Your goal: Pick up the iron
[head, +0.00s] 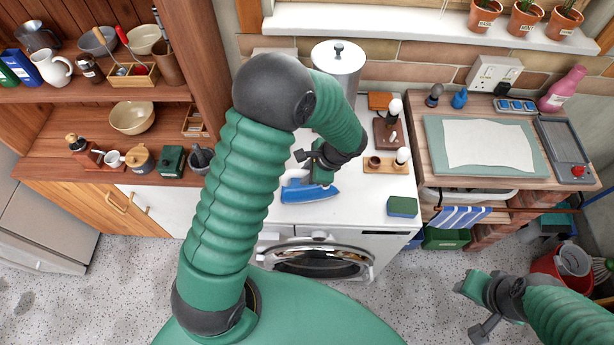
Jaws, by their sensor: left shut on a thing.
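A blue and white iron (308,193) is on the white top of the washing machine (345,216), near its front left. My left gripper (318,178) is over the iron from above and is shut on it, with the fingers partly hidden by the wrist and the iron. I cannot tell whether the iron is touching the top or just above it. My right gripper (474,308) is low at the bottom right, over the speckled floor, away from the iron.
A metal canister (338,62) stands behind my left arm. A green and blue sponge (402,207) and a small wooden tray (386,166) are right of the iron. A brick plinth bench with a green mat (435,135) stands further right. Wooden shelves (85,98) stand left.

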